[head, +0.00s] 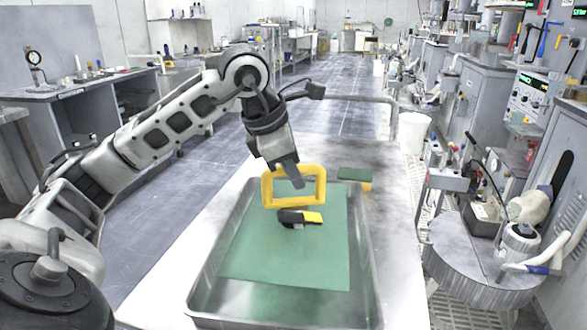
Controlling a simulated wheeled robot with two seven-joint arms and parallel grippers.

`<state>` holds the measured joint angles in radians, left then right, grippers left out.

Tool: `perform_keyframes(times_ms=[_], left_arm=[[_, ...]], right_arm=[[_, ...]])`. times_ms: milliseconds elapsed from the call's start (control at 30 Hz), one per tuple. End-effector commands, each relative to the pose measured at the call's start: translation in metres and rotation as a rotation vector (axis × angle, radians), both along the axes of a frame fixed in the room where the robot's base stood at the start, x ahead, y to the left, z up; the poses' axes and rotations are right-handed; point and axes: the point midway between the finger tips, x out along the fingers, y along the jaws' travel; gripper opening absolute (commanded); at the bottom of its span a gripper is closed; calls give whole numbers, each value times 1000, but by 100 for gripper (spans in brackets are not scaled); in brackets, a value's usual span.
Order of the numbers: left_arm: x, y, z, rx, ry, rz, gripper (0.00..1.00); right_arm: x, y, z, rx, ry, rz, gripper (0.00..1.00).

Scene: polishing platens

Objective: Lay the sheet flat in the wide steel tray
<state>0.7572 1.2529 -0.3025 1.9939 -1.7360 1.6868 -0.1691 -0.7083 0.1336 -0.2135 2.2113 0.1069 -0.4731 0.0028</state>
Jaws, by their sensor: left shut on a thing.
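The wide steel tray (370,305) lies on the pale bench top in front of me. A green sheet (285,258) is within the tray's outline, turned slightly against its walls. I cannot tell whether all of it touches the tray floor. A yellow frame-shaped handle (319,188) stands at the sheet's far edge. My left gripper (290,183) comes down from above and is shut on the handle's top bar. A small black and yellow object (300,218) is on the sheet just below the handle. My right gripper is not in view.
A dark green pad (354,173) with a yellow part under it lies beyond the tray's far right corner. Grey machines with a round platen (483,265) stand to the right. The bench (180,285) is bare left of the tray.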

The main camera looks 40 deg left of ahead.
Motion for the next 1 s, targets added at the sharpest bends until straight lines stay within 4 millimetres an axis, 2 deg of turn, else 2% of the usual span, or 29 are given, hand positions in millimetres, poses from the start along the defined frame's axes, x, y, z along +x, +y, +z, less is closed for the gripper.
perform_keyframes(times_ms=[600, 1000], left_arm=[[1, 0, -47, -1, -11, 1, 0], [1, 0, -55, -1, -13, 1, 0]], right_arm=[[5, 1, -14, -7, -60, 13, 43], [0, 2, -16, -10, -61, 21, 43]])
